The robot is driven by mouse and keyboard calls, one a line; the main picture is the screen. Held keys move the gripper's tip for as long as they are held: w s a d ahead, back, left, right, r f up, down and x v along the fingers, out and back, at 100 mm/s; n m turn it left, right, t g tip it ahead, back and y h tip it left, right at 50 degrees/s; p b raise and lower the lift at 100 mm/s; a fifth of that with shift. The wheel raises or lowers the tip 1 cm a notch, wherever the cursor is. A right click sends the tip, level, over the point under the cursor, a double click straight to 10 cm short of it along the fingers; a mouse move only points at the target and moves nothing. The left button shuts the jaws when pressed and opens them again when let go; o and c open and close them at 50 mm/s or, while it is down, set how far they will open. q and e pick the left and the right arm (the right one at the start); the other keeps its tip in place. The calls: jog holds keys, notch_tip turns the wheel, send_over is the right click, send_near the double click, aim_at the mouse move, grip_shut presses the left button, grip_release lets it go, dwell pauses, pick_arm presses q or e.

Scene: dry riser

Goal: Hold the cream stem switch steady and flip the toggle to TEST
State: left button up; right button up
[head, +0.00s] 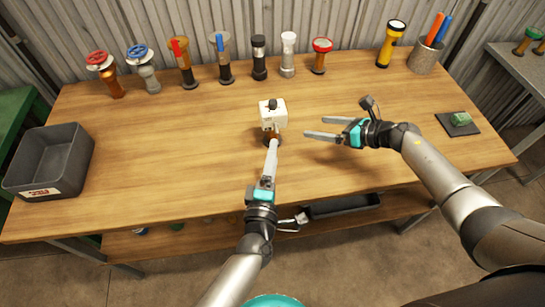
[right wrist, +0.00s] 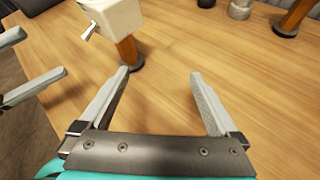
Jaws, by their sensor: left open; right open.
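The cream stem switch (head: 273,115) stands upright near the middle of the table, a cream box on an orange-brown stem with a dark round base. In the right wrist view its box (right wrist: 118,17) is cut off at the top, and a small metal toggle (right wrist: 88,31) sticks out of it. I cannot read any TEST marking. My left gripper (head: 273,146) is open in front of the stem; its fingers also show at the left of the right wrist view (right wrist: 44,52), apart from the stem. My right gripper (head: 313,127) is open and empty to the right of the switch.
A row of valves and torches, including a red-wheeled valve (head: 104,72) and a yellow torch (head: 391,45), lines the back edge. A grey bin (head: 50,180) stands left. A dark pad (head: 446,126) with a green block lies right. The table around the switch is clear.

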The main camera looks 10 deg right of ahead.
aim_at(273, 125)
jog(key=a+n+g, duration=0.1)
jog(key=a+n, duration=0.1)
jog(key=s+a+n+g+y, duration=0.1)
jog(key=a+n, duration=0.1)
jog(key=a, duration=0.1)
jog(key=shift+s+r+n, duration=0.1)
jog(key=shift+s+n, duration=0.1)
jog(key=shift+n, duration=0.1)
jog(key=shift+x, duration=4.85)
jog(key=c, duration=1.4)
